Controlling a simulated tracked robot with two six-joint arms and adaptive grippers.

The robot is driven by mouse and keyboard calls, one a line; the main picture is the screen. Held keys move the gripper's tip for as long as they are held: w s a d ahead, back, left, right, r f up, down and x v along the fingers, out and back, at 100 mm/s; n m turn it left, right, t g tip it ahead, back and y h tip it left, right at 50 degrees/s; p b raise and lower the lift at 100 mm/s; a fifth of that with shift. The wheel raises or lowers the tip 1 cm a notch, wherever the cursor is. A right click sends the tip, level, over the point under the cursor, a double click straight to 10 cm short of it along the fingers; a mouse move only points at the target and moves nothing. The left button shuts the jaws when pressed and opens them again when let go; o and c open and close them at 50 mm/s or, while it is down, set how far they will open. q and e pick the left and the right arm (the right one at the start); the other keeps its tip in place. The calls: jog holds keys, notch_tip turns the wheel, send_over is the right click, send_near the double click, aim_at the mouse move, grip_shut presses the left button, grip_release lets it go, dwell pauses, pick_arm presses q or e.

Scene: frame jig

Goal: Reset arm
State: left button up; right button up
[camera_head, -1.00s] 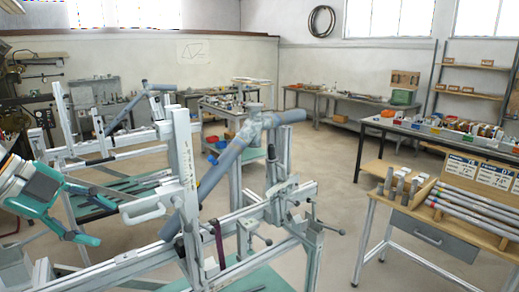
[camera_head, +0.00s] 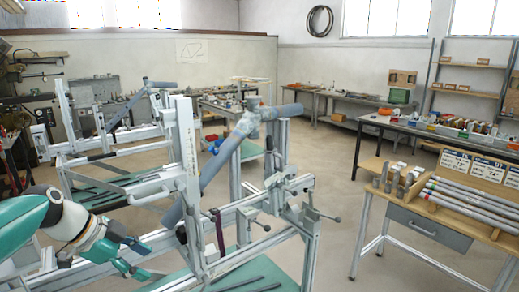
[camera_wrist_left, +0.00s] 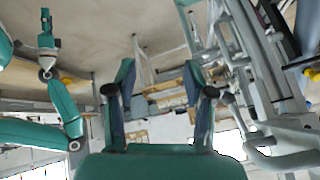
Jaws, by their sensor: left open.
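My left arm (camera_head: 75,225) comes in from the left in the head view, with a white and teal wrist. Its gripper (camera_head: 146,259) is open and empty, low in front of the near frame jig (camera_head: 188,160). In the left wrist view the two teal fingers of the gripper (camera_wrist_left: 158,80) stand apart with nothing between them. The jig is silver, with upright posts and clamps. It holds a grey-blue tube frame (camera_head: 222,160), tilted up to the right. My right gripper does not show in the head view; a teal arm shows at left in the wrist view.
A wooden bench (camera_head: 400,208) with tubes, signs and a drawer (camera_head: 428,229) stands at right. A second jig (camera_head: 75,130) stands behind the near one. Dark tables with parts line the back. Open floor (camera_head: 335,165) lies between the near jig and the right bench.

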pick_arm(q)
jog(key=s+d+f+n+g+b, duration=0.1)
jog(key=s+d+f+n, duration=0.15)
jog(key=f, duration=0.95)
jog(key=s+d+f+n+y+b, duration=0.15)
jog(key=f+n, duration=0.25)
jog(key=f, duration=0.7)
jog(key=s+d+f+n+g+b, duration=0.1)
jog(key=d+f+n+b, duration=0.15)
jog(key=f, duration=0.95)
jog(key=s+d+f+n+b, duration=0.1)
jog(key=s+d+f+n, duration=0.2)
jog(key=s+f, duration=0.5)
jog(key=s+d+f+n+g+b, duration=0.1)
jog(key=s+d+f+n, duration=0.2)
jog(key=s, duration=0.8)
notch_tip(320, 180, down, 5)
jog(key=shift+d+r+n+g, duration=0.15)
jog(key=shift+d+n+g, duration=0.15)
jog(key=shift+n, duration=0.9)
